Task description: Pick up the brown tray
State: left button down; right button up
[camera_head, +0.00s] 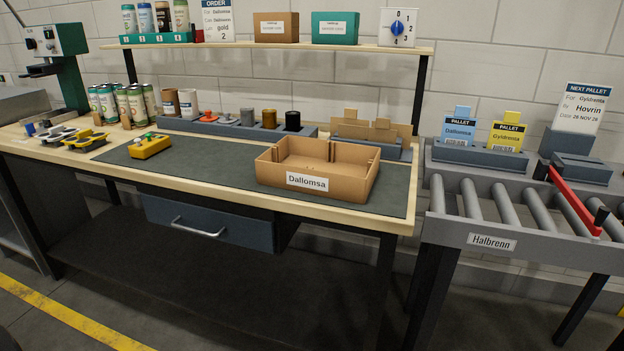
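The brown tray (265,168) is an open cardboard-coloured box with a white label reading "Dallomsa" on its front. It sits on the dark mat (212,178) at the right part of the workbench, near the front edge. It looks empty, with a low divider inside. Neither of my grippers shows in the head view.
A yellow block tool (150,148) lies on the mat's left. Behind the tray stand a grey rack (230,130) with small parts and a holder with brown cards (380,130). A shelf (270,46) spans above. A roller conveyor (505,205) adjoins on the right.

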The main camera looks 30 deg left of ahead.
aim_at(346, 172)
jog(key=z, duration=0.85)
jog(key=i, duration=0.85)
jog(key=u, duration=1.75)
